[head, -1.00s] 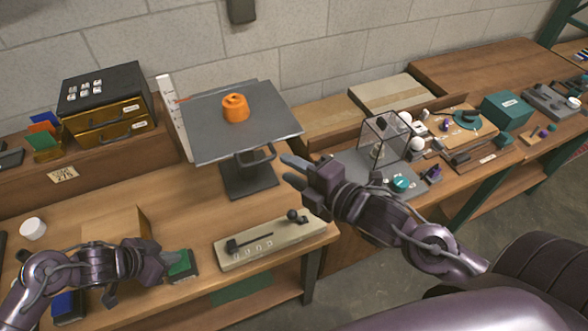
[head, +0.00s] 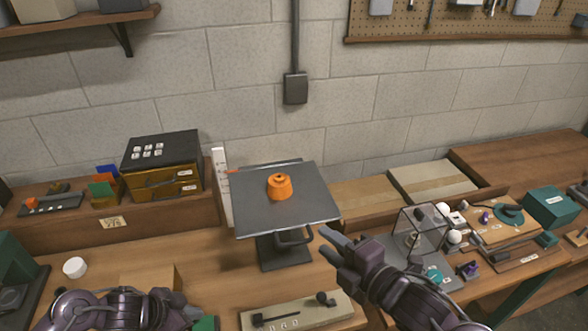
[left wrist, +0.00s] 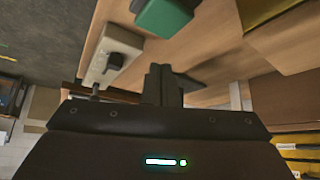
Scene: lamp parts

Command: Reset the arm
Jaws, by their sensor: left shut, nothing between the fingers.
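My left gripper (head: 190,312) is low at the bottom left of the head view, by a green block (head: 206,323) on the bench. In the left wrist view its fingers (left wrist: 163,85) are together with nothing between them. My right gripper (head: 326,245) is in the middle of the head view, just right of the grey stand's base. Its two fingertips look apart, with nothing seen between them. An orange part (head: 279,186) sits upright on the tilted grey platform (head: 260,213); neither gripper touches it.
A beige fixture with a black lever (head: 300,312) lies between my arms. A clear box (head: 418,232) and small lamp parts stand right of my right gripper. A black-topped drawer unit (head: 160,165) is at back left. A white cap (head: 74,267) lies at left.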

